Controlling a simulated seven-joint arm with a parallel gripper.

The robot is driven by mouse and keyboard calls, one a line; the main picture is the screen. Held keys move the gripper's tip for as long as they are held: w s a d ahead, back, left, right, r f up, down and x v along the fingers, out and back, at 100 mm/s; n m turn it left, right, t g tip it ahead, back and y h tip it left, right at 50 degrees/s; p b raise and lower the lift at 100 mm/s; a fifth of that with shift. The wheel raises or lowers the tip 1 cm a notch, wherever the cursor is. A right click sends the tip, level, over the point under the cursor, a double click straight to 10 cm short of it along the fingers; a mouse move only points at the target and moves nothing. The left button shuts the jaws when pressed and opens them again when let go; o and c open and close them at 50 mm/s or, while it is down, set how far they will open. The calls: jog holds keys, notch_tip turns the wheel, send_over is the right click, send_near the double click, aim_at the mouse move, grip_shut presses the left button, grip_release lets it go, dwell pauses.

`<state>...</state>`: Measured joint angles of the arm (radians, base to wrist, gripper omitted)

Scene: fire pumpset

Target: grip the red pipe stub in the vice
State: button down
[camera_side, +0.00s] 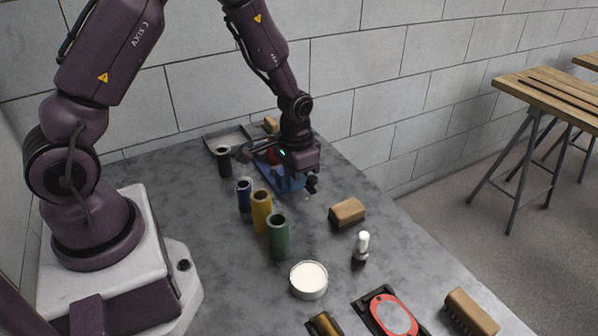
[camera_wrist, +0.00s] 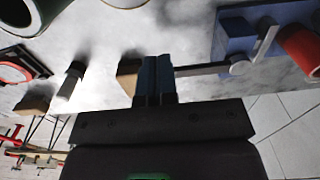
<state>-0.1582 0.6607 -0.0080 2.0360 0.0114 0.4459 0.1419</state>
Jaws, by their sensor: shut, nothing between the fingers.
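The blue vice (camera_side: 290,183) stands near the far end of the bench, partly hidden behind my gripper (camera_side: 312,186). The red pipe stub (camera_side: 272,155) shows only as a small patch there. In the wrist view the vice (camera_wrist: 233,40) is at the upper right, with the red pipe stub (camera_wrist: 301,48) at its right side. I cannot tell whether the jaws clamp it. My fingers are shut and empty; contact with the bar is unclear.
A brown block (camera_side: 347,213), a white-capped bottle (camera_side: 361,247) and a white round tin (camera_side: 308,280) stand nearer. A grey tray (camera_side: 228,138) lies behind.

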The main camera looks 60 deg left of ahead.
jog(key=shift+f, duration=0.6)
jog(key=shift+f, duration=0.1)
jog(key=shift+w, duration=0.1)
dwell(0.4)
jog(key=shift+w+d, duration=0.25)
jog(key=shift+w, duration=0.65)
jog(key=shift+s, duration=0.1)
jog(key=shift+s+a, duration=0.15)
jog(key=shift+s, duration=0.5)
notch_tip(320, 180, up, 7)
dwell(0.7)
